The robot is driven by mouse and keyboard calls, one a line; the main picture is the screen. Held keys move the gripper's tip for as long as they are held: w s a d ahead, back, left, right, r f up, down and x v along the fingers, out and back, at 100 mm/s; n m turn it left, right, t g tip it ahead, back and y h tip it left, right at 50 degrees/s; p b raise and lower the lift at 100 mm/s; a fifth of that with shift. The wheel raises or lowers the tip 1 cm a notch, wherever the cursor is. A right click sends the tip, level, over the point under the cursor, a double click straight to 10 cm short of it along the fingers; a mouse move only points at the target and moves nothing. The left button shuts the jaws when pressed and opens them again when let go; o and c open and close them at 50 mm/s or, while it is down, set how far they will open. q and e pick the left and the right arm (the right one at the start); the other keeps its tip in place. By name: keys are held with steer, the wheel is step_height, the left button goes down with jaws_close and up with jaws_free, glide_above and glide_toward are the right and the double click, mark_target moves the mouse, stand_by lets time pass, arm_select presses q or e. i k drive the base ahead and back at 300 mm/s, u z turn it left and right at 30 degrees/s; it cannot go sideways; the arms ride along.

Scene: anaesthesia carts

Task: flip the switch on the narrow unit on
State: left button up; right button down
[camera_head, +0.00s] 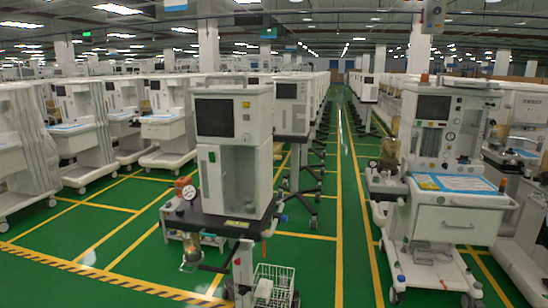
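A tall, narrow white unit (259,165) stands in the centre foreground on a dark shelf, with a dark screen (215,117) at its upper front. A small green mark (212,157) shows on the left part of its front, below the screen. I cannot tell whether it is the switch or which way a switch is set. Small knobs or dials (246,137) sit to the right of the screen. Neither of my grippers is in view.
A wider cart (455,222) with a drawer stands at the right. A red-rimmed gauge (189,192) and a wire basket (273,284) are on the narrow unit's stand. More carts (75,140) line the left. The green floor (310,265) between the two front carts is clear.

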mark_target(211, 159)
steer(key=z, duration=0.1)
steer(key=i, duration=1)
steer(key=u, duration=0.05)
